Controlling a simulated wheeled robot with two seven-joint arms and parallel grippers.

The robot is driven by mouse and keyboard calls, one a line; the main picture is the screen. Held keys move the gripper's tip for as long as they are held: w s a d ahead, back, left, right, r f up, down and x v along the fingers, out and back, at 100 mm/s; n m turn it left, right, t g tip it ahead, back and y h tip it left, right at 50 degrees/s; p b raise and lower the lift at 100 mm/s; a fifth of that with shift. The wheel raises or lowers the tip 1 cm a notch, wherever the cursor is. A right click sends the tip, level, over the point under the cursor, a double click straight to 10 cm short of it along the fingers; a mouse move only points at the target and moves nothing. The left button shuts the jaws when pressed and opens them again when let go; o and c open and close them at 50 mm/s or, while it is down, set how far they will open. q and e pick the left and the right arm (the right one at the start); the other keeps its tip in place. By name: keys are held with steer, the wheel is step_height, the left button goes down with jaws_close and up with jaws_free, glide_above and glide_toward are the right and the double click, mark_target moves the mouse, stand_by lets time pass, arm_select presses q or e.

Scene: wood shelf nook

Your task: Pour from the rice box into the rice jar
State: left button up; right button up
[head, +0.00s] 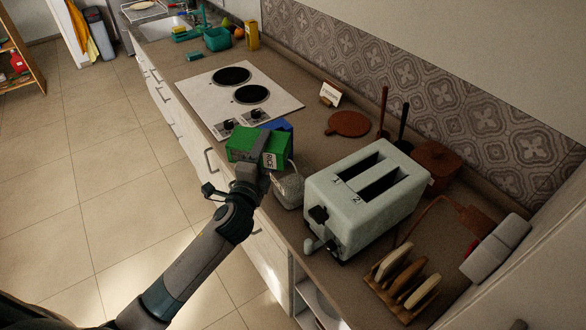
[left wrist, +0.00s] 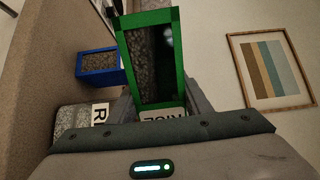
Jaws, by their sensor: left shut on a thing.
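The green rice box (head: 243,142), with a white RICE label, is held by my left gripper (head: 254,168) above the counter's front edge. Its label reads sideways in the head view, so the box looks tipped over. In the left wrist view the green box (left wrist: 123,58) shows an open side with grey grains inside. A grey speckled jar (head: 289,190) stands on the counter just right of and below the box. It also shows in the left wrist view (left wrist: 70,118) with a partly hidden label starting "RI". The jar's mouth and any falling grains cannot be made out.
A blue open box (left wrist: 97,63) with grains stands close by; it shows partly behind the green box in the head view (head: 284,127). A toaster (head: 365,200) stands right of the jar. The cooktop (head: 200,88) lies beyond. A toast rack (head: 400,285) is at the front right.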

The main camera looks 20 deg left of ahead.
arm_select(q)
steer(key=shift+s+r, duration=0.1)
steer(key=shift+r, duration=0.1)
steer(key=shift+w+p, duration=0.25)
steer(key=shift+p, duration=0.05)
steer(key=shift+s+m, duration=0.1)
steer(key=shift+m, duration=0.2)
steer(key=shift+s+r, duration=0.1)
steer(key=shift+s, duration=0.05)
steer(key=shift+d, duration=0.1)
steer(key=shift+w+p, duration=0.2)
steer(key=shift+p, duration=0.15)
steer(key=shift+s+r+m, duration=0.15)
steer(key=shift+s+m, duration=0.05)
steer(key=shift+m, duration=0.1)
steer(key=shift+w, duration=0.25)
steer(key=shift+p, duration=0.3)
